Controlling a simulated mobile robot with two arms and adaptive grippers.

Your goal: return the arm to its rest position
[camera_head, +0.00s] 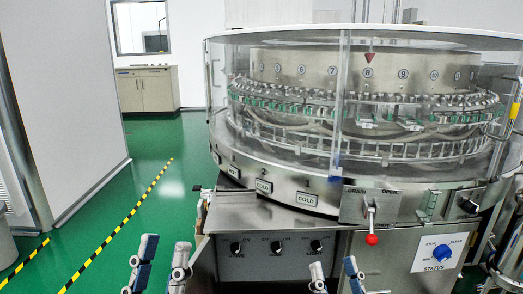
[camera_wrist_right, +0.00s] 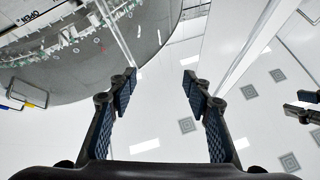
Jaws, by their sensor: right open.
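My right gripper (camera_head: 335,268) shows at the bottom edge of the head view, in front of the rotary washer (camera_head: 300,262). In the right wrist view my right gripper (camera_wrist_right: 158,80) has its two fingers wide apart, with nothing between them. Both its fingers point up toward the ceiling. My left gripper (camera_head: 166,246) shows at the bottom left of the head view, over the green floor. Its two fingers stand upright and apart, with nothing between them. Most of both arms is out of view.
The washer has a clear round cover, a red-knobbed lever (camera_head: 371,239) and a blue status dial (camera_head: 442,252). Green floor (camera_head: 170,210) with a yellow-black line lies open at left. A cabinet (camera_head: 146,90) stands behind.

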